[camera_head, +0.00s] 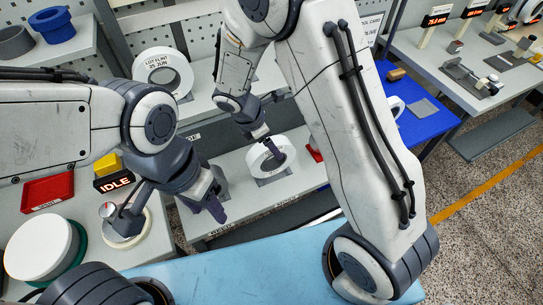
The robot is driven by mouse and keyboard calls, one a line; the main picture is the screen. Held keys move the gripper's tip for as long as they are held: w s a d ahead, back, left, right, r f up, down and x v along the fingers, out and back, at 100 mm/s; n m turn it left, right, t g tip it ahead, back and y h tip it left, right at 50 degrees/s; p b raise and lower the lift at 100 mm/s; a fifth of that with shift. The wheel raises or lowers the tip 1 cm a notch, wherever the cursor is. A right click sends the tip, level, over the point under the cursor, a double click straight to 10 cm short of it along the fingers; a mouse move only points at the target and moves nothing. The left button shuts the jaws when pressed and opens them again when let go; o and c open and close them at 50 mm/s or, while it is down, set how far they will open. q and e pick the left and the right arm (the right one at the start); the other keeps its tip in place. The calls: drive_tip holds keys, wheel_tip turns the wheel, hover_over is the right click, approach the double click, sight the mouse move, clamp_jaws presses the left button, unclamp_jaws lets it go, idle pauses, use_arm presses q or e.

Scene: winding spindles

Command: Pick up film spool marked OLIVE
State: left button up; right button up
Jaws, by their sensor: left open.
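A white spool (162,58) on the back shelf carries a label that reads LOT FLINT 25 JUN. Another white spool (285,150) sits upright on a grey cradle on the lower shelf, with no readable label. My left gripper (216,208) is open and empty, pointing down to the left of that lower spool and apart from it. My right gripper (267,143) reaches down right at the lower spool's upper part; whether its fingers touch it or are shut is hidden.
At left stand a large white disc (38,246), a red tray (47,192), an IDLE sign (114,179) and a round gauge-like part (124,226). Blue and grey rings (52,25) sit on the upper left shelf. A blue table (420,120) stands at right.

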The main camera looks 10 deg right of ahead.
drive_tip(key=shift+f, duration=0.1)
clamp_jaws()
idle(1.4)
